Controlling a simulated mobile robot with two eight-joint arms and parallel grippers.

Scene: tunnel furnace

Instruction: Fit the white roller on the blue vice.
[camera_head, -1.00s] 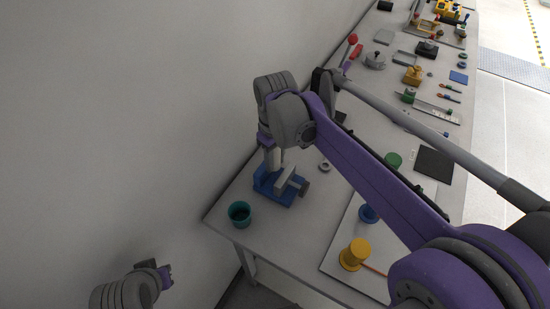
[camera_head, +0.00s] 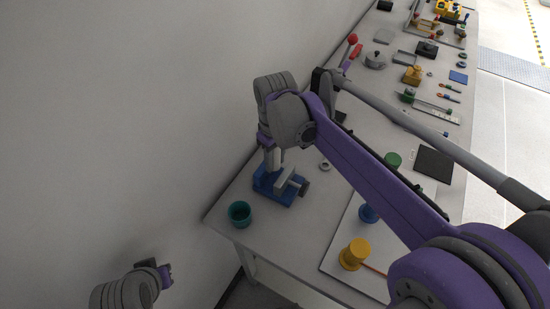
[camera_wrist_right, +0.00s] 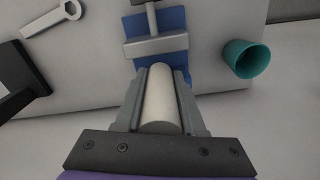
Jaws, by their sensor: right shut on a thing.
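The white roller (camera_wrist_right: 160,100) lies between the two fingers of my right gripper (camera_wrist_right: 160,78) in the right wrist view, and the gripper is shut on it. I cannot tell whether the roller touches the vice. My left gripper (camera_head: 164,275) is off the table at lower left; its jaws are unclear.
A teal cup (camera_head: 239,214) stands close beside the vice at the table corner. A yellow spool (camera_head: 354,254) stands on a white board to the right. A wall rises close behind the table.

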